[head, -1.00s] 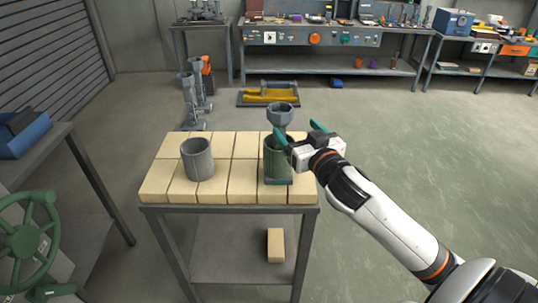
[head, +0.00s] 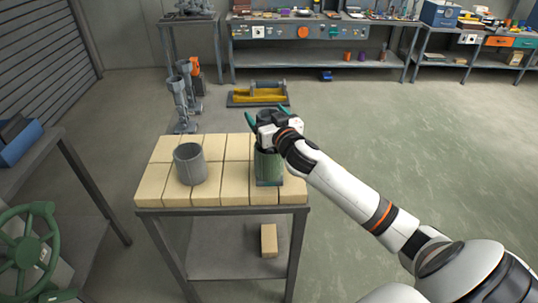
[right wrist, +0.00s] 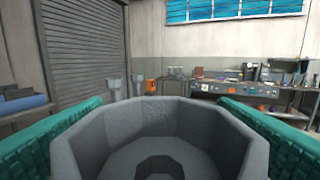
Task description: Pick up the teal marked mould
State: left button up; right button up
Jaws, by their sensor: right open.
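A grey mould with a faceted pouring cup (head: 267,112) stands upright in a dark green can (head: 268,168) on the right part of the brick-topped table. Its lower part is hidden in the can, and I cannot make out a teal mark on it. My right gripper (head: 266,117) is open, with one teal finger on each side of the cup. In the right wrist view the cup (right wrist: 190,125) fills the space between the fingers; whether they touch it I cannot tell. My left gripper is not in view.
A grey can (head: 190,164) stands on the left of the brick top (head: 214,147). Behind the table are more grey cupped moulds (head: 180,98) and a yellow tray (head: 258,94) on the floor. A green handwheel (head: 28,240) is at lower left. The floor at right is clear.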

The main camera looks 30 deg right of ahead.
jog(key=shift+r, duration=0.1)
jog(key=c, duration=1.8)
